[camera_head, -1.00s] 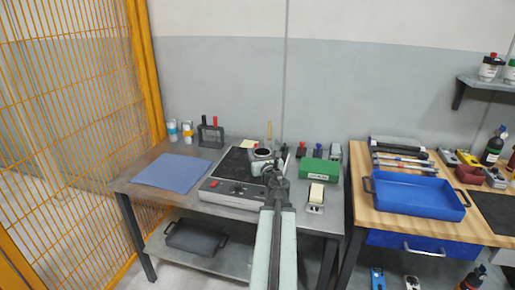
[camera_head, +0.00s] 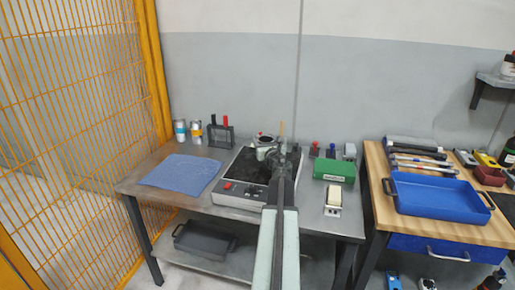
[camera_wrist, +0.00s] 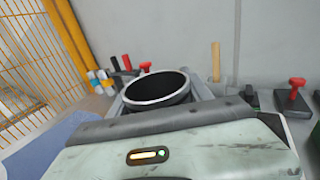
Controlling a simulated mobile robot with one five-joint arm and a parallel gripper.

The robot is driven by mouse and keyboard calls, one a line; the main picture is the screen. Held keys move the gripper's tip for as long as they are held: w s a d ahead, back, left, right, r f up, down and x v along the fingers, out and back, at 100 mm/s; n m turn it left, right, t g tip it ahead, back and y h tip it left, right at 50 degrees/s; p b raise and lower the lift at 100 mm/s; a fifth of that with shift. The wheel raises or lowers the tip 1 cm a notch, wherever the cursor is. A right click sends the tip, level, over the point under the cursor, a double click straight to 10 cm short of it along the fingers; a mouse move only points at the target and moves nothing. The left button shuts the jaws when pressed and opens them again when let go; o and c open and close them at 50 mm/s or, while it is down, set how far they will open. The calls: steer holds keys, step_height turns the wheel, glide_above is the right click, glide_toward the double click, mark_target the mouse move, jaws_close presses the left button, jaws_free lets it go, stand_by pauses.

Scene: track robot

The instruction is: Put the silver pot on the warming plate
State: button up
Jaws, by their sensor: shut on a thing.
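The silver pot (camera_head: 262,153) is held at the end of my arm, over the back part of the warming plate in the head view. In the wrist view, the pot (camera_wrist: 150,103) shows a round silver rim and dark inside. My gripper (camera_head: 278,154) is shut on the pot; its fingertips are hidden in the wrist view. The warming plate (camera_head: 229,197) is a grey box with a black top and red switch, on the metal table. My arm covers part of its right side. I cannot tell exactly how high the pot is above it.
A blue cloth (camera_head: 180,172) lies left of the plate. Cans (camera_head: 196,132) and a dark holder with red and black handles (camera_head: 220,138) stand behind. A green box (camera_head: 333,170) and a block with a pale top (camera_head: 333,199) are to the right. An orange mesh fence (camera_head: 75,110) borders the left.

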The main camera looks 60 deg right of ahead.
step_height(320, 180, down, 4)
steer(key=b, duration=0.4)
steer(key=shift+s+d, duration=0.1)
steer(key=shift+s, duration=0.05)
steer(key=shift+r, duration=0.2)
steer(key=shift+w+a, duration=0.25)
steer(key=shift+w, duration=0.05)
steer(key=shift+f, duration=0.2)
steer(key=o, duration=1.5)
steer(key=shift+s+r, duration=0.1)
steer(key=shift+d, duration=0.1)
